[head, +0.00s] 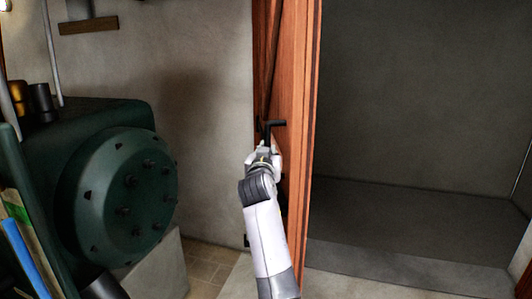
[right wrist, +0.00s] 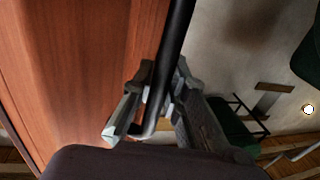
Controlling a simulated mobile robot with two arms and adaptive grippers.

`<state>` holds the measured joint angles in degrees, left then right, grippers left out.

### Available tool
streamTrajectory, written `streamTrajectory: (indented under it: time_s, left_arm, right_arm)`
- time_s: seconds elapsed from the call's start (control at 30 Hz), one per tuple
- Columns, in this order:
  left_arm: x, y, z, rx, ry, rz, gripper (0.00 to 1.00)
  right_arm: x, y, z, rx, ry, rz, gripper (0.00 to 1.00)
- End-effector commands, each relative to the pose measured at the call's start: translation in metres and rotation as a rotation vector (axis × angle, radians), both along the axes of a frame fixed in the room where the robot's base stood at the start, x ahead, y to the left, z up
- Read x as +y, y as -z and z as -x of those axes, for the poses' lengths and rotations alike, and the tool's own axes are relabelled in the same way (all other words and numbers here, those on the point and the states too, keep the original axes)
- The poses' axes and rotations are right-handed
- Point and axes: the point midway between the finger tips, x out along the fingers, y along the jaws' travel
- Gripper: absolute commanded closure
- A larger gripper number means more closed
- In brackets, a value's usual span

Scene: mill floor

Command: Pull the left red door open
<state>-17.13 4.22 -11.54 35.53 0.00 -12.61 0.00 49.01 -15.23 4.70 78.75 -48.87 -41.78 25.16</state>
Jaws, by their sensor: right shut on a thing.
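The left red door (head: 296,90) is a reddish-brown wooden panel, seen nearly edge-on in the middle of the head view. It stands swung out, with the opening clear to its right. Its black handle (head: 274,124) sticks out near my right gripper (head: 262,152). In the right wrist view the fingers of my right gripper (right wrist: 154,100) are closed around the black handle bar (right wrist: 178,35), beside the door's wooden face (right wrist: 85,60). My left gripper is not in view.
A dark green round machine housing (head: 120,190) stands at the left on a pale block (head: 160,268). A bare grey wall (head: 205,110) lies behind it. Right of the door is an empty dark recess (head: 420,100) with a raised floor (head: 410,220). A reddish edge (head: 525,265) shows at far right.

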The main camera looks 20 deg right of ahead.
Motion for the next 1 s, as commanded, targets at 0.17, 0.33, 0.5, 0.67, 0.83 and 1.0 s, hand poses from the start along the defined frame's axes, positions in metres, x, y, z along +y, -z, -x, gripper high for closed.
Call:
streamTrajectory:
  time_s: [0.17,0.33,0.5,0.67,0.83,1.0]
  left_arm:
    - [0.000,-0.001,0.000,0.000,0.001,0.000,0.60]
    - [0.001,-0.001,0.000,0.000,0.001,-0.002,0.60]
    - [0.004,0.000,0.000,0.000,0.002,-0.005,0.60]
    - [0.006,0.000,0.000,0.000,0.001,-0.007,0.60]
    - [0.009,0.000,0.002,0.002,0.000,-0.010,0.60]
    - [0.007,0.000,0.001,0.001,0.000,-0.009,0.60]
  right_arm:
    - [-0.001,-0.009,0.000,-0.018,0.000,0.006,0.83]
    - [0.000,-0.006,0.000,-0.011,-0.001,0.004,0.72]
    - [0.000,-0.004,0.000,-0.008,-0.001,0.002,0.65]
    - [0.000,-0.003,0.000,-0.006,-0.002,0.001,0.65]
    - [0.000,-0.012,0.000,-0.008,-0.002,0.001,0.65]
    - [0.000,-0.043,0.000,-0.013,-0.002,0.000,0.65]
